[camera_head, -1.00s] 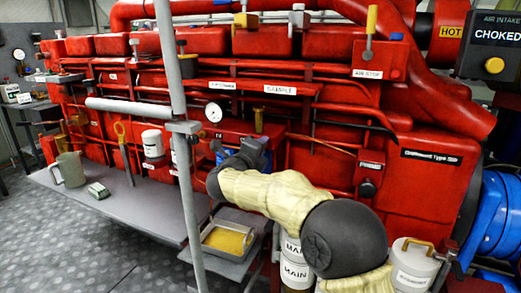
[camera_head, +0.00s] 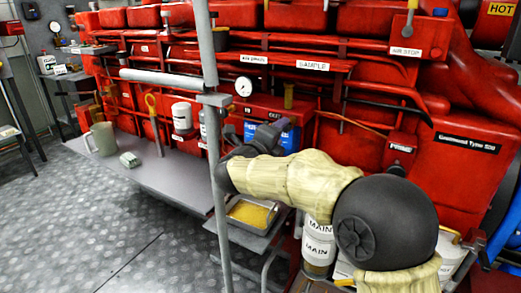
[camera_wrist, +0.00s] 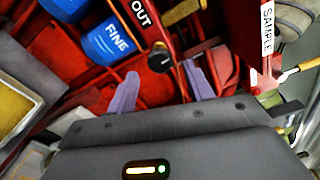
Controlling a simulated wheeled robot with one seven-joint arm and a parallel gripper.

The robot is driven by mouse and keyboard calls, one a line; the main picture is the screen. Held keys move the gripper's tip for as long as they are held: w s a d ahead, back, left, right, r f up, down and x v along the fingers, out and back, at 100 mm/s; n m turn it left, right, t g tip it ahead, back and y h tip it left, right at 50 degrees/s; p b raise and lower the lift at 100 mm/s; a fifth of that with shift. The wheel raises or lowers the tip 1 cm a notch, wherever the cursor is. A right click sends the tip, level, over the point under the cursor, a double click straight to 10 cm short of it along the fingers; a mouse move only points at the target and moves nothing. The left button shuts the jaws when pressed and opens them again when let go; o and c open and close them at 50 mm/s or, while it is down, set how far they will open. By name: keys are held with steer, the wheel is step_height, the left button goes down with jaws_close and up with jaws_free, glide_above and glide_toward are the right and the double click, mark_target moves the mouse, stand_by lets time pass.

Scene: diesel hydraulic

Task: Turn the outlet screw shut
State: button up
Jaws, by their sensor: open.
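My gripper (camera_wrist: 160,70) is open. Its two purple fingers stand left and right of the knob in the picture, with visible gaps. Whether the fingertips reach the knob's depth is unclear. In the head view my gripper (camera_head: 268,136) is in front of the red engine by the blue canisters (camera_head: 290,136); the knob is hidden there.
A blue FINE canister (camera_wrist: 106,42) lies left of the knob, and a red bar labelled SAMPLE (camera_wrist: 266,32) right of it. A tray of yellow liquid (camera_head: 229,217) is below my arm. A grey upright post (camera_head: 207,60) stands left of my arm. White MAIN canisters (camera_head: 319,240) stand below.

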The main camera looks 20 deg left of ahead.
steer(key=s, duration=1)
steer(key=shift+a+p, duration=0.3)
steer(key=shift+a, duration=0.1)
